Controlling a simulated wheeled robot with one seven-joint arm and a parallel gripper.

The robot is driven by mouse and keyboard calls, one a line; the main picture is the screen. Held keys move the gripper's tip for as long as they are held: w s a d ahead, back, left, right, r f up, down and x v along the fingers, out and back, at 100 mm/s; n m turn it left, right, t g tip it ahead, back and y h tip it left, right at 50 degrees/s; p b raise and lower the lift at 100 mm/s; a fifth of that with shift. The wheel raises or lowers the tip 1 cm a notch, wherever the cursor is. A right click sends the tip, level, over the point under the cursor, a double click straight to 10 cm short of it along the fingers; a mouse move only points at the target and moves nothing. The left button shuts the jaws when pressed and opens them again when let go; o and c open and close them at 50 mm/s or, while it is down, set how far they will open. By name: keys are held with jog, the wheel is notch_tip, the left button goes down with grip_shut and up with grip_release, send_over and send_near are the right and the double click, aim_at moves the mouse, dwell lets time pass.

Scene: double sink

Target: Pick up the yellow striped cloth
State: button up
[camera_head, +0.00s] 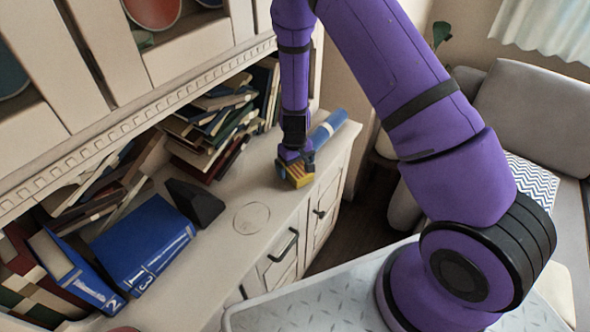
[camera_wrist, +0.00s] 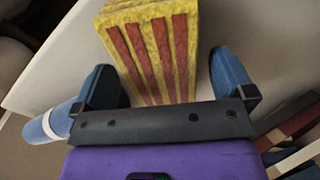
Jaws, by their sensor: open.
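The yellow striped cloth (camera_wrist: 152,50) is a thick folded block, yellow with red stripes. In the head view the cloth (camera_head: 297,178) lies on the cabinet top near its right end, partly hidden by my gripper. My gripper (camera_head: 294,158) is right above it, pointing down. In the wrist view my gripper (camera_wrist: 172,85) is open, with one blue finger on each side of the cloth's near end.
A blue cylinder (camera_head: 328,128) lies just behind and right of my gripper. Several books (camera_head: 208,128) are piled to the left. A blue binder (camera_head: 143,245) and a dark wedge-shaped object (camera_head: 195,203) stand further left. The cabinet top (camera_head: 215,262) is clear in front.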

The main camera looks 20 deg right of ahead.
jog(key=shift+f, duration=0.3)
jog(key=shift+c, duration=0.2)
jog(key=c, duration=1)
jog(key=shift+r, duration=0.15)
jog(key=shift+r, duration=0.5)
notch_tip(320, 180, up, 2)
jog(key=shift+w+r, duration=0.1)
jog(key=s+r, duration=0.1)
jog(key=s, duration=1.5)
jog(key=shift+r, duration=0.25)
